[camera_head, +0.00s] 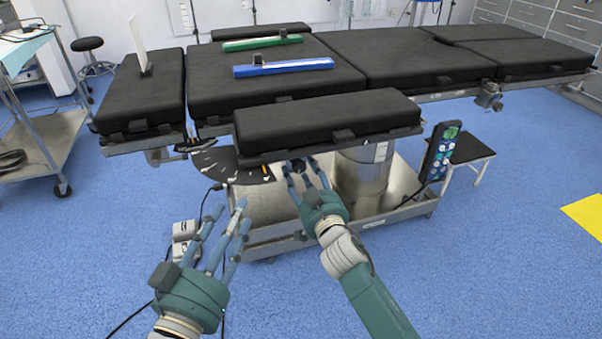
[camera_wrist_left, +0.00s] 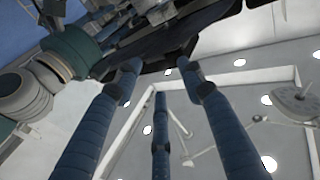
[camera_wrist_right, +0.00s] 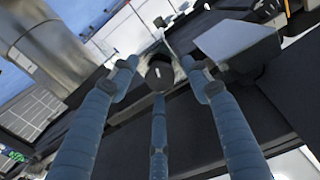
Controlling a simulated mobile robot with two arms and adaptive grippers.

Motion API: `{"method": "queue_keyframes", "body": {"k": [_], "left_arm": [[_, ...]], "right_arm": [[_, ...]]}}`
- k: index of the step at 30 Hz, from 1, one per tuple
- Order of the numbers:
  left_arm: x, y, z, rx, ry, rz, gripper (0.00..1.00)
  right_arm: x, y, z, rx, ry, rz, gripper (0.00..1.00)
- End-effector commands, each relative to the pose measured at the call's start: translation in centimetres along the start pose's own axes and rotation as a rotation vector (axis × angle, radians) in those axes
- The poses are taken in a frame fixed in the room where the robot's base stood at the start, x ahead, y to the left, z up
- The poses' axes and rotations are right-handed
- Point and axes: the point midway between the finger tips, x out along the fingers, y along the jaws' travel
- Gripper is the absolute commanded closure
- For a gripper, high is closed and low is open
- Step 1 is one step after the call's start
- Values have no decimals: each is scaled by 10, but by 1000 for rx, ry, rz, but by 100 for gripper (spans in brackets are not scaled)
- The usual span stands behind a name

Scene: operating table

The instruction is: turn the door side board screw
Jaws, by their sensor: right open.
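The side board (camera_head: 325,120) is a black padded board along the near edge of the operating table. A dark round screw knob (camera_head: 298,166) sits under its near edge. In the right wrist view the knob (camera_wrist_right: 159,75) lies between the fingertips, with a light slot mark on its face. My right gripper (camera_head: 306,172) is open, its fingers spread around the knob from below; I cannot tell whether they touch it. My left gripper (camera_head: 222,215) is open and empty, fingers pointing up, left of the right hand and short of the table. In the left wrist view its fingers (camera_wrist_left: 160,80) are spread.
The operating table (camera_head: 365,60) has black pads, with a green bar (camera_head: 262,42) and a blue bar (camera_head: 284,67) on top. A remote (camera_head: 440,150) hangs at the right. A steel cart (camera_head: 40,120) stands at the left. The near floor is mostly clear.

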Motion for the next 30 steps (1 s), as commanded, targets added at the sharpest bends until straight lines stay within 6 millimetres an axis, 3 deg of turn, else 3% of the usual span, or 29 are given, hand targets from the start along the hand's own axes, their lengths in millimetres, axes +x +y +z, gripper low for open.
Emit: {"method": "queue_keyframes", "body": {"k": [6, 13, 20, 30], "left_arm": [[1, 2, -12, -1, 54, 3, 60], [1, 2, -13, -1, 56, 3, 60], [1, 2, -13, -1, 56, 3, 60], [1, 1, -9, -1, 32, 2, 60]], "right_arm": [[8, 0, 0, -1, 0, 0, 52], [8, 0, 0, -1, 0, 0, 52], [8, 0, 0, 0, 0, 0, 96], [7, -1, 0, -33, -2, -1, 97]]}}
